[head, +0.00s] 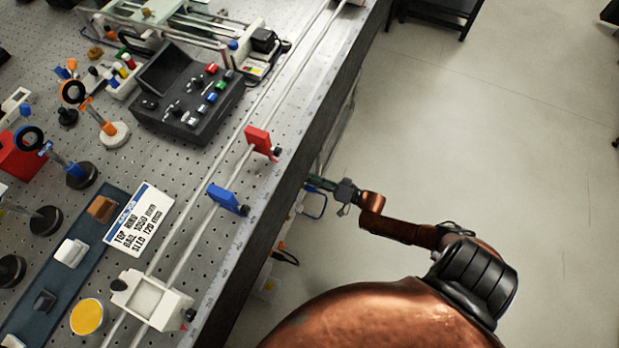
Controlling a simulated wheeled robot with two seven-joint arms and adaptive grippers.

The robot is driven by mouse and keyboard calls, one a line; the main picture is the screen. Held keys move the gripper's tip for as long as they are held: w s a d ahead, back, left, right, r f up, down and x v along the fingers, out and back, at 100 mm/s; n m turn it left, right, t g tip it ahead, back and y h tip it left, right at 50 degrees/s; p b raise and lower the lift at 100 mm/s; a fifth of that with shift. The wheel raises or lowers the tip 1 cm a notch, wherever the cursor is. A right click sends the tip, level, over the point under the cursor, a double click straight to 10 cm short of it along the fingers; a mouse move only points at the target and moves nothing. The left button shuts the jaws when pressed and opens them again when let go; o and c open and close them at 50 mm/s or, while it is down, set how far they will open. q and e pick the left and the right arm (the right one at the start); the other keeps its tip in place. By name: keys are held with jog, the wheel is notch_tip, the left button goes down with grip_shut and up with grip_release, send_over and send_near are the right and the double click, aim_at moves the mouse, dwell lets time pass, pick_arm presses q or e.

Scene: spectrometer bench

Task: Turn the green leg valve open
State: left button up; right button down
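I cannot clearly make out a green leg valve; the bench side where fittings show is partly hidden by the tabletop edge and my arm. My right gripper (326,185) is low beside the bench's right side, its tip at or just under the tabletop edge. Its fingers are dark and too small to tell whether they are open or shut, or whether they touch anything. A blue loop-shaped part (316,208) shows just below the gripper. My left gripper is not in view.
The perforated bench top (185,207) carries rails, a red block (259,141), a blue block (226,198), a white carriage (150,300) and a black control box (188,120). An orange part with a black cable (284,255) shows below the edge.

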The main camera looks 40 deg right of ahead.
jog(key=shift+d, duration=0.1)
jog(key=c, duration=1.7)
grip_release()
jog(key=v, duration=1.2)
jog(key=shift+f, duration=0.1)
